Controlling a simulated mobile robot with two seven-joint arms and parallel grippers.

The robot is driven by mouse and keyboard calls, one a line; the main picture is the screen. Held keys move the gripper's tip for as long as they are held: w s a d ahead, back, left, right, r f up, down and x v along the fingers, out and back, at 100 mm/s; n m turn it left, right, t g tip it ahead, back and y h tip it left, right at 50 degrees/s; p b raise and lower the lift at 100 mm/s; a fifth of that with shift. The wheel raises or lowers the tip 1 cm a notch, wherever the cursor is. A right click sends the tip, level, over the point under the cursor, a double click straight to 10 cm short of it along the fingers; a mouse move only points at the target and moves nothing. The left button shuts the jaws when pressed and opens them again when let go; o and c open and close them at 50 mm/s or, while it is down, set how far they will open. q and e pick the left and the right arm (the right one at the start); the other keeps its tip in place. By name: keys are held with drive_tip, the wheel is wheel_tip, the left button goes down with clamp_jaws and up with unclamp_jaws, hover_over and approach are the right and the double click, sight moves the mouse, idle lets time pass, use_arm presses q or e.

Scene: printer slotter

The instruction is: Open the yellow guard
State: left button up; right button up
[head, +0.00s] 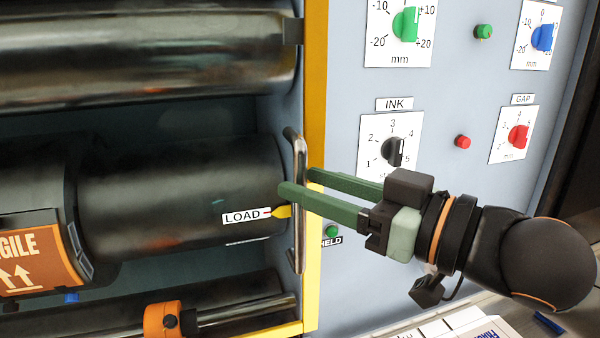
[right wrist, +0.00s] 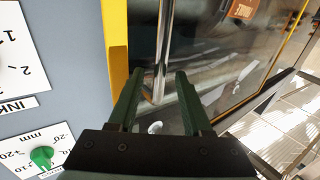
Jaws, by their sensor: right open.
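The yellow guard (head: 316,90) is a yellow-edged frame with a clear pane in front of dark rollers, and it looks shut. Its upright metal handle (head: 301,235) stands near the right edge in the head view. My right gripper (head: 297,182) is open, with one finger on each side of the handle. I cannot tell whether either finger touches it. In the right wrist view, the handle (right wrist: 164,45) runs between the open fingers of the right gripper (right wrist: 158,74), and the guard's yellow edge (right wrist: 116,40) is to the left. My left gripper is not in view.
The grey panel right of the guard carries a black INK knob (head: 391,152), a red GAP knob (head: 518,136), a green knob (head: 405,25) and small buttons. A green button (head: 332,231) is just below my right fingers. A LOAD label (head: 243,216) shows behind the pane.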

drive_tip(key=shift+x, duration=1.2)
drive_tip(key=shift+c, duration=0.4)
clamp_jaws()
